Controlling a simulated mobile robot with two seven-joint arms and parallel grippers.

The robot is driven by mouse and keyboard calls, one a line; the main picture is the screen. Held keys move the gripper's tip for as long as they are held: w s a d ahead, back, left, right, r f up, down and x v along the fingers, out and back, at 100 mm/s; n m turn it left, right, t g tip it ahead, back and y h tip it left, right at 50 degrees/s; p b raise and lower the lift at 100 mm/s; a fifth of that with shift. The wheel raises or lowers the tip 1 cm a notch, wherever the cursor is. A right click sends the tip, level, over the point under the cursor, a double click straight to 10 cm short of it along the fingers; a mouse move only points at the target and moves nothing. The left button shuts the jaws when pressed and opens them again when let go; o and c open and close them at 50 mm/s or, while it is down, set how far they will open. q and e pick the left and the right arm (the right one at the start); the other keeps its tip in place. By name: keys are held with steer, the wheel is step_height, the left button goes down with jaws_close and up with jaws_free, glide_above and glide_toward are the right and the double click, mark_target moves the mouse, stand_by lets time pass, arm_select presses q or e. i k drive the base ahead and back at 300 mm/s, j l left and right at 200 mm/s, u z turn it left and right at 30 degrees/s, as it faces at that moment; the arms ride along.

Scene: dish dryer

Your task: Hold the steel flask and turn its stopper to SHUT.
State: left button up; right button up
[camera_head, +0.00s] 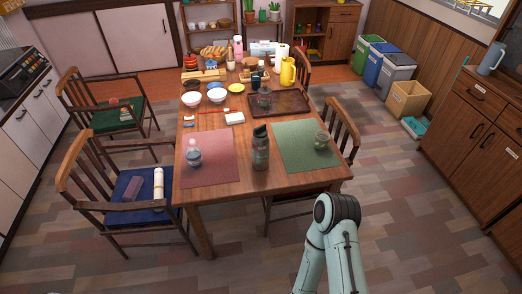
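A tall, grey-green bottle with a dark top (260,150), which looks like the steel flask, stands upright near the front edge of the wooden table, between the pink and green mats. Its stopper (260,130) is too small to read, so I cannot tell how it is turned. No gripper touches the flask. One of my arms shows at the bottom, right of centre, with a dark joint at its top; no gripper fingers show on it.
A small clear bottle (194,155) stands on the pink mat (222,172), left of the flask. A glass vessel (321,140) stands on the green mat (296,150). A brown tray (290,103) holds a jar (264,98). Chairs flank the table; the floor in front is clear.

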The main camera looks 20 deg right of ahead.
mark_target(261, 132)
steer(key=l, duration=0.45)
steer(key=k+l+u, duration=0.1)
steer(key=l, duration=0.35)
steer(key=k+l, duration=0.1)
steer(key=l, duration=0.35)
